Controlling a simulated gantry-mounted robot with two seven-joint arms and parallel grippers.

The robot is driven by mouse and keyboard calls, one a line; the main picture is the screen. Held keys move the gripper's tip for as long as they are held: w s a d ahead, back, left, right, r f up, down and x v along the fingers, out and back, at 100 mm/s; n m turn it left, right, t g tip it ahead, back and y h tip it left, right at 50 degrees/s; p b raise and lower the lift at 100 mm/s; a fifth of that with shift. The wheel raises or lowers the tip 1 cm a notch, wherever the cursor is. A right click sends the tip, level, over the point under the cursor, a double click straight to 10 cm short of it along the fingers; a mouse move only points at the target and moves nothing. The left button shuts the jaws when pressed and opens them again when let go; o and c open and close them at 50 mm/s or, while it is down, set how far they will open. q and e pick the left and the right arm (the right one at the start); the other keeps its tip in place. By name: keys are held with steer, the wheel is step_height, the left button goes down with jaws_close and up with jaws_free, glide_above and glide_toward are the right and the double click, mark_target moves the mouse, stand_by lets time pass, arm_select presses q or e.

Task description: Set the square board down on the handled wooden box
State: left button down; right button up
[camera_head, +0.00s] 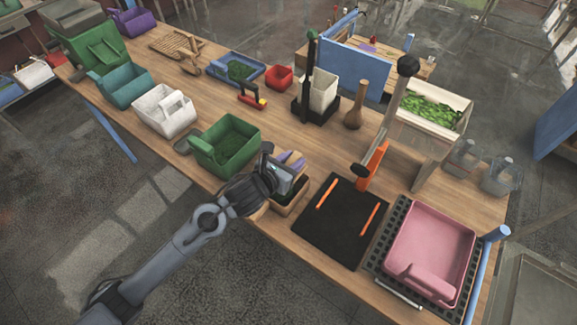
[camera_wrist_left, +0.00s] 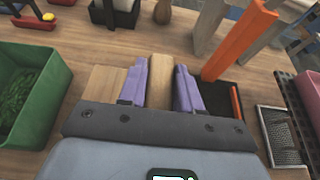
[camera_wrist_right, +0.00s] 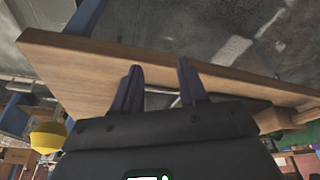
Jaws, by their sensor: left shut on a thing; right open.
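My left gripper (camera_head: 291,160) is over the near edge of the bench. In the left wrist view its purple fingers (camera_wrist_left: 161,88) are shut on a pale wooden bar (camera_wrist_left: 161,72). A flat pale wooden panel (camera_wrist_left: 104,86) shows left of the fingers. In the head view a wooden box (camera_head: 285,208) with a dark inside sits under the gripper, partly hidden by it. I cannot tell whether the bar belongs to the board or to the box. My right gripper (camera_wrist_right: 160,88) is open and empty in the right wrist view, near a wooden edge.
A green bin (camera_head: 226,146) stands left of the left gripper. A black mat with orange strips (camera_head: 335,228) and an orange post (camera_head: 373,166) are to its right. A pink tray (camera_head: 432,250) is farther right. Clear bench top lies behind the gripper.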

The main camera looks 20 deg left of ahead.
arm_select(q)
steer(key=shift+w+f, duration=0.15)
steer(key=shift+f, duration=0.1)
stand_by(0.4)
steer(key=shift+f+b, duration=0.15)
steer(key=shift+b, duration=0.2)
steer(key=shift+f+b, duration=4.25)
steer(key=shift+f, duration=0.05)
steer(key=shift+f, duration=0.1)
